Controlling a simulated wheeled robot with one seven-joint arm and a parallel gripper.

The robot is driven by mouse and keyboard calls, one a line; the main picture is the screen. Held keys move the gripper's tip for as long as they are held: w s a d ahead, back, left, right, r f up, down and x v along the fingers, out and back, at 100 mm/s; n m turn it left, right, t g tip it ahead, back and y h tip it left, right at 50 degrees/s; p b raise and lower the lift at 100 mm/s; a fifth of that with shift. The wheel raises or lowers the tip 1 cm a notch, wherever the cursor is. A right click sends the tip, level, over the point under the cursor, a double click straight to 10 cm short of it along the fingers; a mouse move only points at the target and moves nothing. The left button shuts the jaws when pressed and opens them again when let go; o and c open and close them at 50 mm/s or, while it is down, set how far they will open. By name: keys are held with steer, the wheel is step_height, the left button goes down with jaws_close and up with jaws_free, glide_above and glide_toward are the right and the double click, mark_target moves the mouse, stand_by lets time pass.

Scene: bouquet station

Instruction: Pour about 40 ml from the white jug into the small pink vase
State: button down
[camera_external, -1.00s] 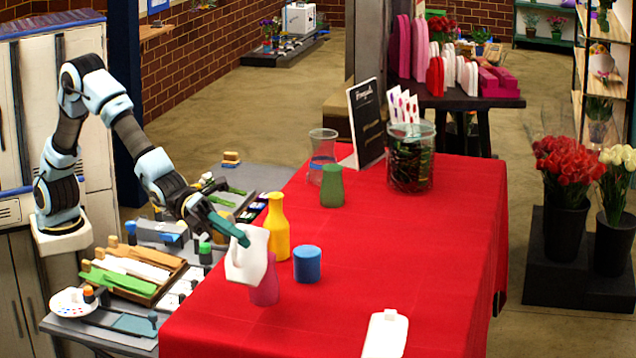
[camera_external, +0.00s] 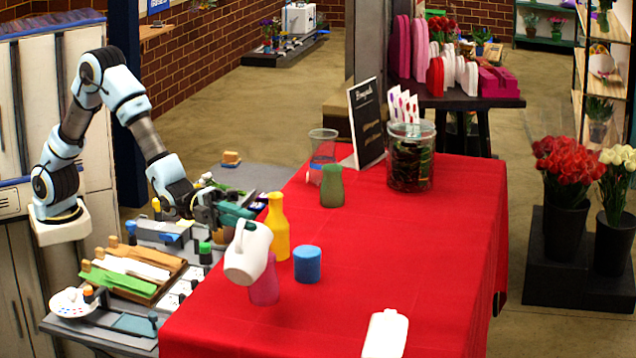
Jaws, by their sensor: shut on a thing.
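The white jug (camera_external: 248,254) hangs tilted in my gripper (camera_external: 238,217), whose teal fingers are shut on its upper part. The small pink vase (camera_external: 265,289) stands upright on the red table, just below and to the right of the jug. The jug overlaps the vase's upper left part in the picture and hides most of its mouth. I cannot tell whether they touch. No liquid stream can be made out, and the level in the vase is hidden.
A yellow bottle (camera_external: 277,228) and a blue cup (camera_external: 307,264) stand close by on the red tablecloth (camera_external: 420,240). A green vase (camera_external: 332,187), a clear glass (camera_external: 322,150), a sign (camera_external: 367,122) and a large jar (camera_external: 411,158) stand farther back. The table's right middle is clear.

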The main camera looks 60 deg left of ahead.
steer(key=shift+w+a+r+n, duration=0.15)
steer(key=shift+w+r+n, duration=0.05)
steer(key=shift+r+n, duration=0.1)
steer(key=shift+w+a+r+n+t+h+p, duration=0.35)
steer(key=shift+n+p, duration=0.25)
steer(key=shift+p, duration=0.15)
steer(key=shift+w+a+r+n+b, duration=0.25)
steer(key=shift+w+a+n+b, duration=0.25)
steer(key=shift+b, duration=0.6)
steer(key=shift+s+d+r, duration=0.1)
steer(key=shift+s+d, duration=0.05)
steer(key=shift+s+d+n, duration=0.2)
steer(key=shift+n, duration=0.1)
steer(key=shift+s+d, duration=0.1)
steer(key=shift+s+d+t+b, duration=0.15)
steer(key=shift+t+b, duration=0.1)
steer(key=shift+b, duration=0.15)
steer(key=shift+w+a+r+n+t+h+b, duration=0.2)
steer(key=shift+n+b, duration=0.35)
steer(key=shift+b, duration=0.2)
steer(key=shift+w+a+r+n+t+h+b, duration=0.1)
steer(key=shift+w+a+n+t+h+b, duration=0.1)
steer(key=shift+n+b, duration=0.45)
stand_by(0.8)
steer(key=shift+d+r, duration=0.1)
